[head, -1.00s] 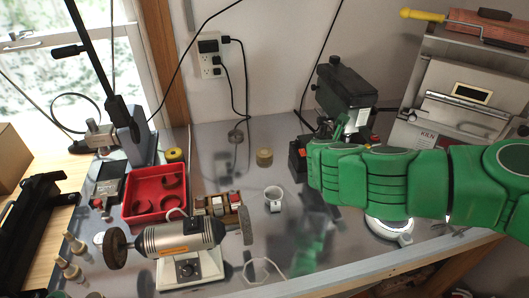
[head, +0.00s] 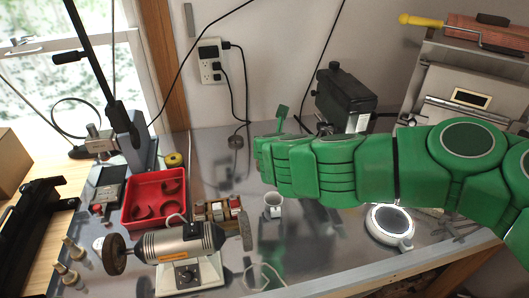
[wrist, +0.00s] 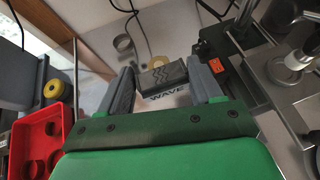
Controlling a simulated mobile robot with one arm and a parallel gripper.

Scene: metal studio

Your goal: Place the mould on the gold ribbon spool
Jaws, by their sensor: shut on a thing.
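The mould (wrist: 164,77) is a dark grey block with wavy lines on its face and a pale side lettered WAVE. In the wrist view my gripper (wrist: 166,72) is shut on it, one grey finger at each side. A pale gold spool (wrist: 158,61), seemingly the gold ribbon spool, shows just beyond the mould's far edge and is partly covered by it. The mould looks apart from the spool, but the height between them is unclear. In the head view my green arm hides the mould, the fingertips and this spool.
A yellow spool (head: 173,160) stands behind the red tray (head: 155,212) on the left. A white mug (head: 272,206) and a bench grinder (head: 180,244) stand nearer. A black machine (head: 345,98) is behind my arm, and a round white device (head: 390,226) is at right.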

